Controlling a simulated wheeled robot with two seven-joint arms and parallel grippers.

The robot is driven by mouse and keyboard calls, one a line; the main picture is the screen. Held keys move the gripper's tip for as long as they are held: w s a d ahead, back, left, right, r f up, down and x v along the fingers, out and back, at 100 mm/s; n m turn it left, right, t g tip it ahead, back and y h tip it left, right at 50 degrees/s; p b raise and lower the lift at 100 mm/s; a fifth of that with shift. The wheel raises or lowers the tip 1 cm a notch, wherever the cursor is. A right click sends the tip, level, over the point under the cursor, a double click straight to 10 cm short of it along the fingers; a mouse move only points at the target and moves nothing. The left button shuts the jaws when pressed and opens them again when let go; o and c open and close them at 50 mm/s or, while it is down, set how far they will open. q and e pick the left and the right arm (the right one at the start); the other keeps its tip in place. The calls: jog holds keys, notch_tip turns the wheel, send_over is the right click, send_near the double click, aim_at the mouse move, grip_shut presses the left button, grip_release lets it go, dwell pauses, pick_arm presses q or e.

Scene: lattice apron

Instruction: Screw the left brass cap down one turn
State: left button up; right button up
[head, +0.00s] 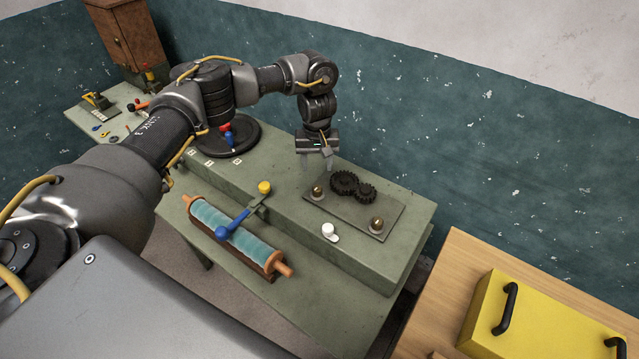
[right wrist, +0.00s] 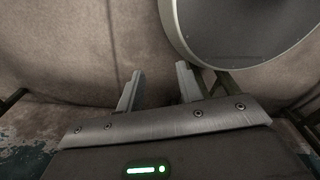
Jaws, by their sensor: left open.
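A second brass cap (head: 377,223) sits at the plate's right end. My left gripper (head: 318,166) is open, its fingers pointing down, a little above the left cap in the picture. I see no contact between fingers and cap. My right gripper (right wrist: 160,72) shows in the right wrist view with its fingers apart and nothing between them. It is not in the head view.
Two dark gears (head: 352,186) stand on the plate beside the left cap. A white knob (head: 329,231), a blue-handled lever (head: 232,224) and a teal roller (head: 232,236) are in front. A yellow box (head: 540,325) is on a wooden table at lower right.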

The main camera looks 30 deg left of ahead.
aim_at(317, 188)
pick_arm(q)
notch_tip(317, 188, down, 4)
jog(key=shift+s+a+r+b, duration=0.1)
jog(key=shift+s+r+b, duration=0.1)
jog(key=shift+b, duration=0.1)
jog(key=f, duration=0.3)
jog(key=f+b, duration=0.1)
jog(key=shift+w+f, duration=0.25)
jog(key=shift+f, duration=0.95)
jog(key=c, duration=1)
pick_arm(e)
jog(key=shift+w+d+f, duration=0.15)
jog(key=shift+w+f, duration=0.15)
jog(key=shift+f, duration=0.3)
pick_arm(q)
jog(key=shift+m+p, duration=0.35)
jog(key=shift+m, duration=0.05)
pick_arm(e)
jog(key=shift+r, duration=0.1)
